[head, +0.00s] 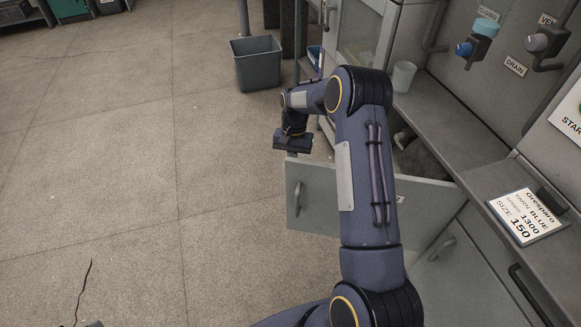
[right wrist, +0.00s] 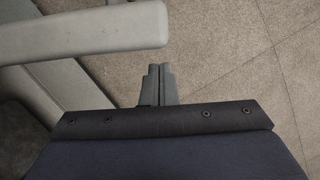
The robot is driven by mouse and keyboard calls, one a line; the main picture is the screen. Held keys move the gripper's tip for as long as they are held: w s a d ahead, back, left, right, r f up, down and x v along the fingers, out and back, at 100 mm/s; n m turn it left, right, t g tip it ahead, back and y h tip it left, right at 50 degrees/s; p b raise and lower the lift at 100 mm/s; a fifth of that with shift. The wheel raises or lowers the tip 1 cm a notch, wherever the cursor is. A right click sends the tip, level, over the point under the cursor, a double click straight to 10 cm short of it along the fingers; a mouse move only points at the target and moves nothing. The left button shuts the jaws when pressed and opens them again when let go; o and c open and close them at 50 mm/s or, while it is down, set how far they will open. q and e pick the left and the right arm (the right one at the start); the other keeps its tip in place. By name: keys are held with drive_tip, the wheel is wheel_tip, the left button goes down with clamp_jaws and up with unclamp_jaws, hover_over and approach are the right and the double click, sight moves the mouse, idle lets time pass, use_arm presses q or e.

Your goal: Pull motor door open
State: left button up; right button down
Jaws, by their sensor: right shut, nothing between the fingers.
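The grey motor door (head: 320,190) stands swung out from the machine at a wide angle, with its handle (head: 297,198) on the outer end. The opening behind it (head: 420,155) is partly visible, and my right arm hides the middle of the door. My right gripper (head: 291,153) is at the door's top edge near its free end, above the handle. In the right wrist view its fingers (right wrist: 160,72) are shut and empty, close to a grey bar (right wrist: 90,38) that looks like part of the door; contact cannot be told. My left gripper is out of view.
A grey bin (head: 257,65) stands on the floor at the back. A label card (head: 528,214) lies on the right ledge, below knobs (head: 470,48). A lower door with a handle (head: 441,249) is closed.

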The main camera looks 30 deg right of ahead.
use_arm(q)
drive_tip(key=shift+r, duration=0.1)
use_arm(e)
drive_tip(key=shift+s+a, duration=0.7)
drive_tip(key=shift+s, duration=0.05)
